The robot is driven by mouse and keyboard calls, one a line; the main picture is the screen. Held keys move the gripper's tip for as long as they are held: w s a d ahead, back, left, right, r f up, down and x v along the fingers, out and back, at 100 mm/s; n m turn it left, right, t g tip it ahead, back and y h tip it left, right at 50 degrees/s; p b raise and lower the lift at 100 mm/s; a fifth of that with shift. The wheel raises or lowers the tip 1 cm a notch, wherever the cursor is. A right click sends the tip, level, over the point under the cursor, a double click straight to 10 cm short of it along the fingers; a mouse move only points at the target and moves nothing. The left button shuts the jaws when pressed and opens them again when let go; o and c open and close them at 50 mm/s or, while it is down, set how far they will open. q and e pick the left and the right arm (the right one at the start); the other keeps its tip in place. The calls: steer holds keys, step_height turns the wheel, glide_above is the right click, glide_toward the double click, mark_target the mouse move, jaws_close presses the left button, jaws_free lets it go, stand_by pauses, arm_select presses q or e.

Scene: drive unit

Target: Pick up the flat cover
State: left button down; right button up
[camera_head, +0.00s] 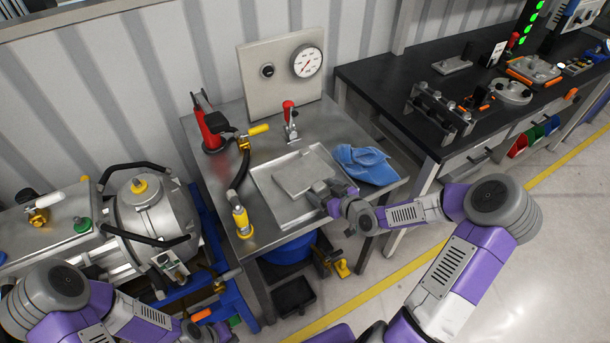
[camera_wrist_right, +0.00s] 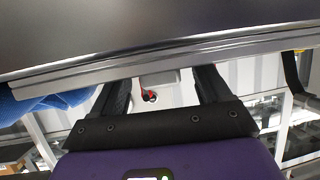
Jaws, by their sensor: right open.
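The flat cover (camera_head: 302,172) is a thin grey metal plate lying in a shallow square tray (camera_head: 268,192) on the metal bench. My right gripper (camera_head: 322,194) is at the cover's near right corner, over the tray. Its open fingers (camera_wrist_right: 162,86) also show in the right wrist view, empty as far as I see. A broad grey metal edge crosses in front of their tips there; I cannot tell whether it is the cover or the tray. My left gripper (camera_head: 208,332) is at the bottom edge, partly cut off, away from the cover; its jaws are unclear.
A blue cloth (camera_head: 366,165) lies right of the tray. A red-handled clamp (camera_head: 290,120) and a gauge panel (camera_head: 282,70) stand behind it. A yellow-ended hose (camera_head: 240,190) is on its left. A dark workbench (camera_head: 400,85) stands to the right.

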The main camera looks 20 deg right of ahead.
jaws_close()
steer(key=shift+r, duration=0.1)
stand_by(0.3)
